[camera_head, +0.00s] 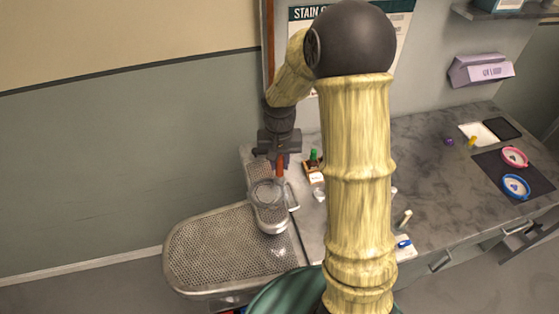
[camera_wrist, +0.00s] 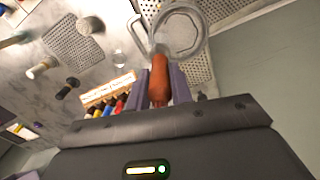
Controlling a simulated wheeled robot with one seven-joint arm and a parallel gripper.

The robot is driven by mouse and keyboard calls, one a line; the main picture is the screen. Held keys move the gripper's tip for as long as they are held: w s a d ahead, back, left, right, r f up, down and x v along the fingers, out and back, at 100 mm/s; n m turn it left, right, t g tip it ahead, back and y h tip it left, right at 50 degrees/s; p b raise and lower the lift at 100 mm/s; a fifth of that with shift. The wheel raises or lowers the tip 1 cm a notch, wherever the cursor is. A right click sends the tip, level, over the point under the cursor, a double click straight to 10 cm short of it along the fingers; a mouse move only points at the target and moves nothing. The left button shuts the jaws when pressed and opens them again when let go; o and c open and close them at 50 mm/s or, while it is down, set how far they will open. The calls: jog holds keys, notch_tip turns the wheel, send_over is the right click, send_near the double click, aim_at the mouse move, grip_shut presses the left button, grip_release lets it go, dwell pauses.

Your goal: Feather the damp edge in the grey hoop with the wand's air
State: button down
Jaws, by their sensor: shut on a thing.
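My gripper (camera_head: 280,152) points down over the small perforated board and is shut on an orange-brown handle (camera_head: 281,166), which I take to be the wand. In the wrist view the handle (camera_wrist: 160,80) stands between the two grey-violet fingers (camera_wrist: 160,88), its far end reaching the hoop's near rim. The grey hoop (camera_head: 268,192) lies on the small board; in the wrist view its pale ring (camera_wrist: 203,38) shows just beyond the handle. I cannot tell whether wand and hoop touch. The damp edge is too small to make out.
The large perforated board (camera_head: 215,252) lies front left. A bottle rack (camera_wrist: 108,88) stands right of the hoop. A pink hoop (camera_head: 514,157) and a blue hoop (camera_head: 516,187) lie on a dark mat at far right. My arm hides part of the marbled counter (camera_head: 430,150).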

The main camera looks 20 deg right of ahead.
jog(key=shift+w, duration=0.1)
jog(key=shift+w+a+p, duration=0.2)
jog(key=shift+w, duration=0.35)
jog(key=shift+w+a+p, duration=0.15)
jog(key=shift+w+a, duration=0.05)
jog(key=shift+w, duration=0.35)
jog(key=shift+w+a, duration=0.75)
jog(key=shift+a, duration=0.25)
jog(key=shift+a, duration=1.25)
jog(key=shift+s+a, duration=0.15)
jog(key=shift+s+a, duration=0.65)
jog(key=shift+a, duration=0.2)
